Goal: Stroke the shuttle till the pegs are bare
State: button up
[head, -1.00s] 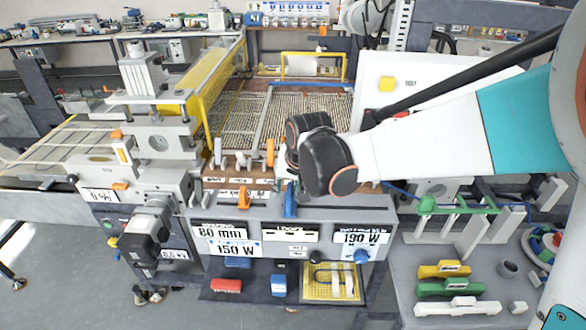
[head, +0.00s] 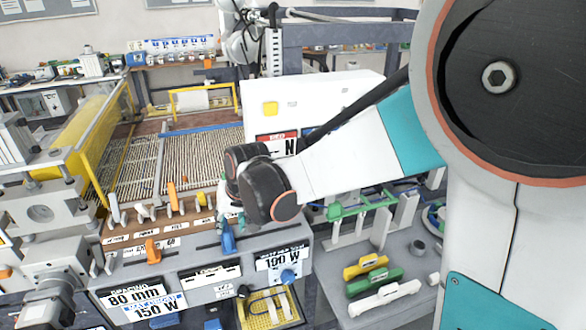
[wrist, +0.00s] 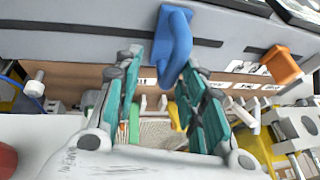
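A blue upright handle (head: 228,238) stands in a slot on the grey front panel; it also shows in the wrist view (wrist: 174,45). An orange handle (head: 152,251) sits further left along the slots. I cannot tell for sure which part is the shuttle. White pegs (head: 152,211) stand in a row on the brown rail behind the panel, some partly hidden by my arm. My gripper (wrist: 160,65) is open, its teal fingers apart on either side of the blue handle in the picture. Contact is not clear. In the head view its fingers (head: 230,214) are mostly hidden by my wrist.
The ribbed mesh bed (head: 190,158) lies behind the rail, with a yellow guard (head: 92,125) on its left. A white box (head: 310,95) stands behind my arm. Yellow, green and white blocks (head: 375,277) lie on the grey side table at right.

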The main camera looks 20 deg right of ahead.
jog(key=d, duration=1.5)
jog(key=shift+d, duration=0.3)
jog(key=p+v, duration=0.5)
jog(key=v, duration=0.9)
jog(key=shift+d, duration=0.2)
jog(key=x, duration=0.9)
jog(key=p+x, duration=0.1)
jog(key=x, duration=0.4)
jog(key=shift+w+a, duration=0.15)
jog(key=shift+a, duration=0.2)
